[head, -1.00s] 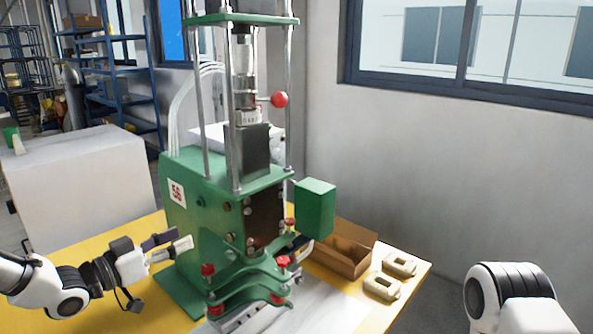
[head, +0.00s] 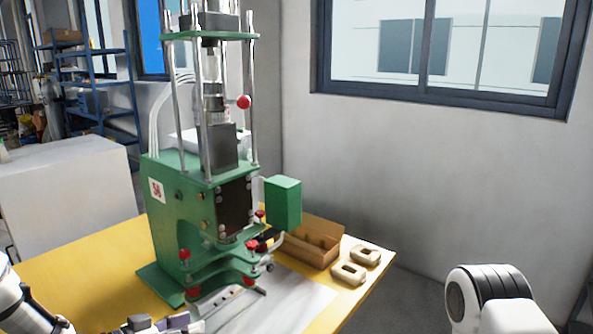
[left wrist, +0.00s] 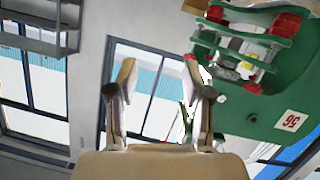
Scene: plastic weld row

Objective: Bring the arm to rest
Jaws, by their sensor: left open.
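My left gripper (head: 165,325) shows at the bottom edge of the head view, low in front of the yellow table, partly cut off. In the left wrist view my left gripper (left wrist: 160,85) has its two fingers apart with nothing between them. My left arm (head: 30,310) comes in at the lower left. Part of my right arm (head: 495,298) shows at the lower right; its gripper is out of view. The green welding machine (head: 185,210) stands on the table, apart from my left gripper. It also shows in the left wrist view (left wrist: 240,105).
The yellow table (head: 85,260) has free room left of the machine. A brown open box (head: 315,248) and two beige parts (head: 350,273) lie to its right. A white block (head: 65,190) stands at the left, with blue shelving (head: 90,90) behind.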

